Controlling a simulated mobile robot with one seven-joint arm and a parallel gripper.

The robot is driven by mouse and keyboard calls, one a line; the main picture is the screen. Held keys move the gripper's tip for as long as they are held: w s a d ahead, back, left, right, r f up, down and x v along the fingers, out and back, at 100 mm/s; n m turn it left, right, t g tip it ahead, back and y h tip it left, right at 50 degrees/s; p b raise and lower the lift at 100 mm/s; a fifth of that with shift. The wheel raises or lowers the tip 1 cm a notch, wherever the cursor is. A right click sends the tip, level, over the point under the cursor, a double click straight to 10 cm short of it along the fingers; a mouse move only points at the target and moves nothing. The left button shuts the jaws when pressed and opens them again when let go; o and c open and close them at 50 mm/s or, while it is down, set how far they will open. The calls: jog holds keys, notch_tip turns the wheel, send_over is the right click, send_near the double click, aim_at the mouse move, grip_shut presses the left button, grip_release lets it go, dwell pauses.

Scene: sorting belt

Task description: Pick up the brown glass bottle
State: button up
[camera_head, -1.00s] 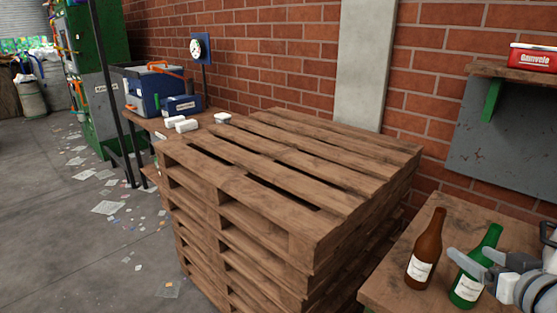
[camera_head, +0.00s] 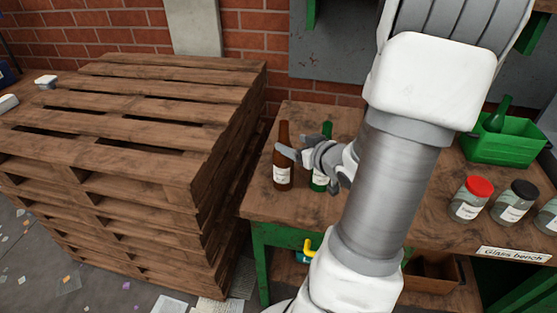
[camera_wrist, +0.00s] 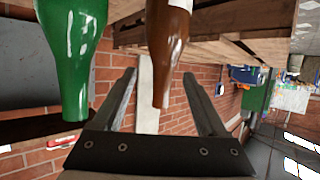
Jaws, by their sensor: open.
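The brown glass bottle (camera_head: 283,178) stands upright on the wooden bench, with a white label low on its body. A green glass bottle (camera_head: 320,180) stands just right of it, partly hidden by my gripper (camera_head: 289,152). My gripper is open and reaches in from the right at the height of the bottles' upper parts. In the wrist view the bottles hang neck-down in the picture. The brown bottle (camera_wrist: 168,35) shows between the two fingers (camera_wrist: 158,73), and the green bottle (camera_wrist: 72,50) lies left of the left finger. I cannot tell whether a finger touches the brown bottle.
The bench (camera_head: 265,205) carries jars with red (camera_head: 470,200) and black lids (camera_head: 515,202) and a green crate (camera_head: 495,145) holding a green bottle. A tall pallet stack (camera_head: 150,150) stands left of the bench. A brick wall is behind.

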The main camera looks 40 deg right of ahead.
jog(key=x, duration=0.2)
jog(key=shift+w+f, duration=0.25)
jog(key=shift+w, duration=0.1)
jog(key=b+x, duration=0.1)
jog(key=x, duration=0.4)
jog(key=shift+w+a+r+b, duration=0.1)
jog(key=shift+a+r+b, duration=0.1)
jog(key=shift+b, duration=0.1)
grip_shut()
dwell(0.8)
